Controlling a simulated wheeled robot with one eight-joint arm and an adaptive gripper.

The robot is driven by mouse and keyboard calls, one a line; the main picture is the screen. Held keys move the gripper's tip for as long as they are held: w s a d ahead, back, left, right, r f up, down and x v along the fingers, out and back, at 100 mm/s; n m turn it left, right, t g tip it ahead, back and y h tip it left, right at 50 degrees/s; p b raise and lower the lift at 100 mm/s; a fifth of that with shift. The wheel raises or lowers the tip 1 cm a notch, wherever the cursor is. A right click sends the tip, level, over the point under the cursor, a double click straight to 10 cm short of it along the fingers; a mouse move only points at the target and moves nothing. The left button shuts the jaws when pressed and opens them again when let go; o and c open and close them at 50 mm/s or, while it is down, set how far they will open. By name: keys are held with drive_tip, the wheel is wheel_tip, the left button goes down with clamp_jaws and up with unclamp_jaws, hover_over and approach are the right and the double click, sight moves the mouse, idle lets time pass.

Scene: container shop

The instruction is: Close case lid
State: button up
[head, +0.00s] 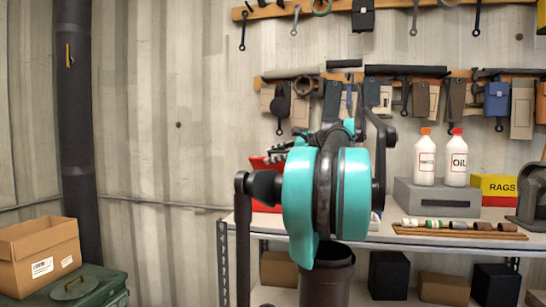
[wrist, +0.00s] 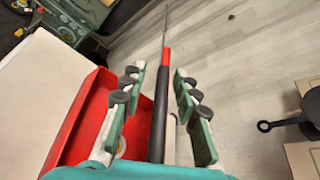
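A red case (wrist: 78,118) shows in the wrist view, lying on a pale bench top to the left of my gripper. In the head view a red part (head: 259,168) shows behind my arm, which hides most of it. My gripper (wrist: 160,70) is open, with its two green-padded fingers apart. A narrow dark bar with a red end (wrist: 161,105) lies between the fingers, with a visible gap on each side. I cannot tell whether it is the lid's edge or a separate part.
The bench (head: 405,236) holds white bottles (head: 457,162), a yellow rags box (head: 493,188) and a row of small items on the right. Tools hang on the wall above. A cardboard box (head: 38,252) and a green chest (head: 75,290) stand at lower left.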

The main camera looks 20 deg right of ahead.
clamp_jaws()
idle(0.5)
drive_tip(key=s+a+f+n+t, duration=0.1)
drive_tip(key=f, duration=0.3)
drive_tip(key=s+a+f+n+t, duration=0.1)
drive_tip(key=f+n, duration=0.1)
drive_tip(key=f, duration=0.2)
drive_tip(key=s+a+f+n+t, duration=0.1)
drive_tip(key=s+f+n, duration=0.1)
drive_tip(key=f, duration=0.3)
drive_tip(key=shift+s, duration=0.1)
drive_tip(key=shift+s+f+n, duration=0.1)
drive_tip(key=shift+f+n, duration=0.4)
drive_tip(key=shift+f, duration=0.3)
